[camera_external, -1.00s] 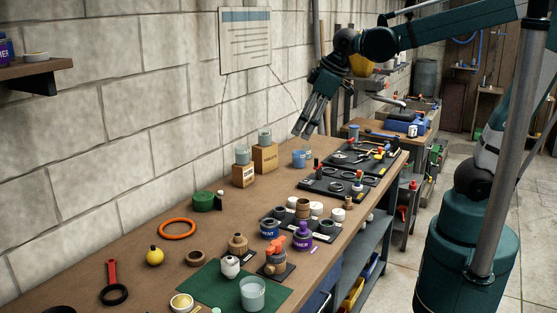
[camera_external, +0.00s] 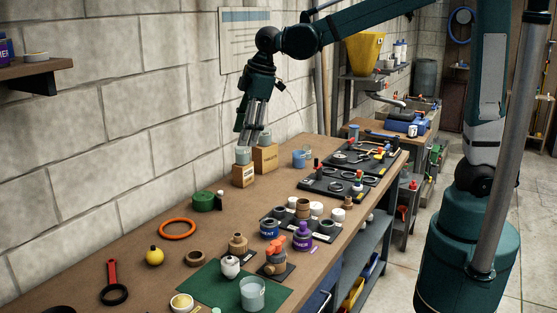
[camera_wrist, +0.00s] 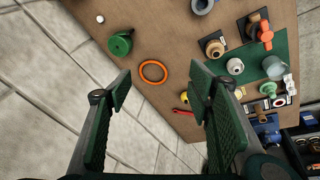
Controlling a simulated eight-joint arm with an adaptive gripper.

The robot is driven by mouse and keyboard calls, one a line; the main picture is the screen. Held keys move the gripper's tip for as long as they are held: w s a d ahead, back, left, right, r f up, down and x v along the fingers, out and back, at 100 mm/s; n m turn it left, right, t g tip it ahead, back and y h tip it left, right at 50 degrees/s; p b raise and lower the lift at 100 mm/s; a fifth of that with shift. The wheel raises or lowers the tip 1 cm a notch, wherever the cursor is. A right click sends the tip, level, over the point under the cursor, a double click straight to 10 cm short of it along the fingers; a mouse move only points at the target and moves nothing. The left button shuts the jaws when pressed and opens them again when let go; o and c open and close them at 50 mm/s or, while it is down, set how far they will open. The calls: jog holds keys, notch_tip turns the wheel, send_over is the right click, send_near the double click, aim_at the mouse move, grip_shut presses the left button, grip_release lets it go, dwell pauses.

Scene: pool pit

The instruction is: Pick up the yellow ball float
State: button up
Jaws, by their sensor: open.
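The yellow ball float (camera_external: 155,256) is a small round yellow ball with a dark top. It sits on the left part of the wooden bench, near the orange ring. In the wrist view the float (camera_wrist: 184,97) shows as a small yellow patch beside the right finger, which seems to cover part of it. My gripper (camera_external: 250,138) points down above the back of the bench near the cardboard boxes, far to the right of the float. In the wrist view my gripper (camera_wrist: 162,90) is open, with two dark green pads wide apart and nothing between them.
Near the float are the orange ring (camera_external: 177,221), a green roll (camera_external: 204,202), a brown ring (camera_external: 195,258) and a red-handled tool (camera_external: 112,275). Cardboard boxes (camera_external: 264,158) topped with grey jars stand below my gripper. A block wall lines the bench's back.

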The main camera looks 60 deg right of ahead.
jog(key=w+a+f+n+g, duration=0.1)
jog(key=w+a+f+n, duration=0.25)
jog(key=w+a, duration=0.4)
jog(key=n+g+p, duration=0.2)
jog(key=n, duration=0.5)
send_over(152, 247)
jog(key=d, duration=0.1)
jog(key=shift+m+h, duration=0.25)
jog(key=shift+h, duration=0.15)
notch_tip(152, 247, down, 19)
jog(key=shift+w+r, duration=0.1)
jog(key=shift+a+f, duration=0.45)
jog(key=shift+f, duration=0.1)
jog(key=shift+f, duration=0.1)
jog(key=shift+f, duration=1.2)
jog(key=shift+f, duration=0.1)
